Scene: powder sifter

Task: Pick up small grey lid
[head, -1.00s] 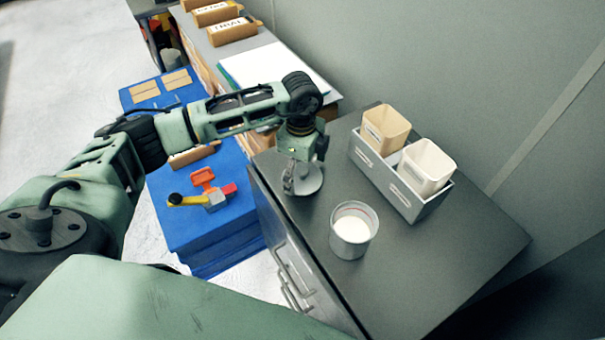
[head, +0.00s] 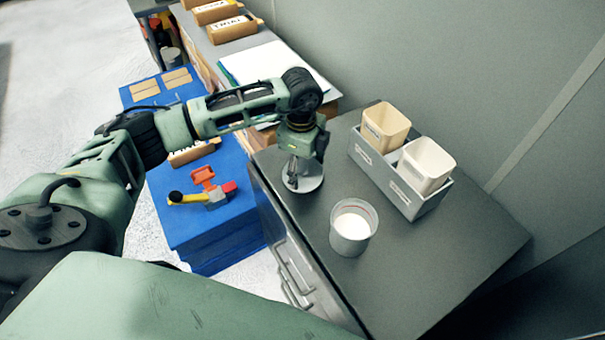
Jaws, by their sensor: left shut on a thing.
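The small grey lid (head: 313,183) is a round disc at the left end of the dark cabinet top. My left gripper (head: 293,176) points down over it, with its fingers at the middle of the lid, and is shut on it. The gripper covers part of the lid, and I cannot tell whether the lid rests on the surface or is just above it. My right gripper is not in view.
A container of white powder (head: 352,228) stands in front of the lid. A grey caddy (head: 408,201) with a tan cup (head: 385,127) and a white cup (head: 427,163) stands behind. A blue box (head: 190,225) with coloured tools is left. The cabinet top's right side is clear.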

